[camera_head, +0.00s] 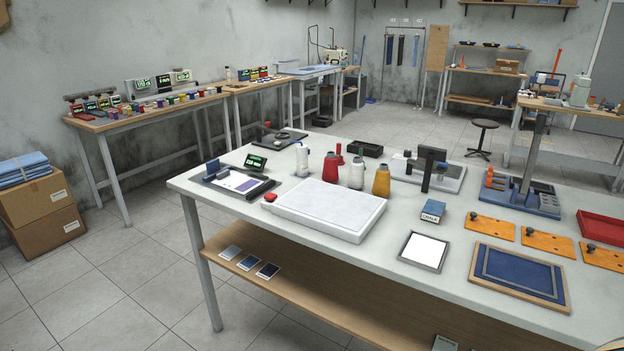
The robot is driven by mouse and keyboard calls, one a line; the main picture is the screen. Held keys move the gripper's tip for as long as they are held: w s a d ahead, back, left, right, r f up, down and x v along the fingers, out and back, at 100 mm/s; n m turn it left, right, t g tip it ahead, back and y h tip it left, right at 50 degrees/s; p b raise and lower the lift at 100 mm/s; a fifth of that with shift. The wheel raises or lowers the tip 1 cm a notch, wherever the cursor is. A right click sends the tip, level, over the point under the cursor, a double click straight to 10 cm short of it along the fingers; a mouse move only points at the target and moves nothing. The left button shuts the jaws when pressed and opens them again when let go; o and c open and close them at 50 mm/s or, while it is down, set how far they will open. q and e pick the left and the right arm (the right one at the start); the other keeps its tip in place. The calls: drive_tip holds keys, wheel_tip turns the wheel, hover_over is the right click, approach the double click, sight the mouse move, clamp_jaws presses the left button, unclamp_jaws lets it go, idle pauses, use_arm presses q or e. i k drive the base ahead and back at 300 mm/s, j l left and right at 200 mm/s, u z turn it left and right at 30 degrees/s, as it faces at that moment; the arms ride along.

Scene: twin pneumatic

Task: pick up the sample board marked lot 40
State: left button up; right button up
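I cannot read a lot 40 mark anywhere. Small sample cards in shades of blue lie in a row on the table's lower wooden shelf: a pale one (230,252), a mid-blue one (249,262) and a dark navy one (268,270). Any lettering on them is too small to read. Another pale card (445,343) is partly cut off at the bottom edge of the view. On the tabletop, a blue fabric panel in a wooden frame (474,301) lies flat at the front right. Neither of my grippers is in view.
The white table (320,250) carries a white slab (325,205), thread cones (381,181), a chalk box (433,213), a grey-framed white panel (424,251) and orange boards (547,241). Cardboard boxes (45,205) stand at the left. Floor between them is clear.

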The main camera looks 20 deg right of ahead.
sight(235, 182)
drive_tip(key=z, duration=0.4)
drive_tip(key=i+j+z, duration=0.1)
drive_tip(key=z, duration=0.3)
drive_tip(key=i+j+z, duration=0.1)
drive_tip(key=z, duration=0.3)
drive_tip(key=j+z, duration=0.4)
drive_tip(key=i+j+z, duration=0.1)
drive_tip(key=j+z, duration=0.15)
drive_tip(key=j, duration=0.25)
drive_tip(key=i+j+z, duration=0.1)
drive_tip(key=j+z, duration=0.15)
drive_tip(key=j, duration=0.25)
drive_tip(key=j+z, duration=0.15)
drive_tip(key=j, duration=0.95)
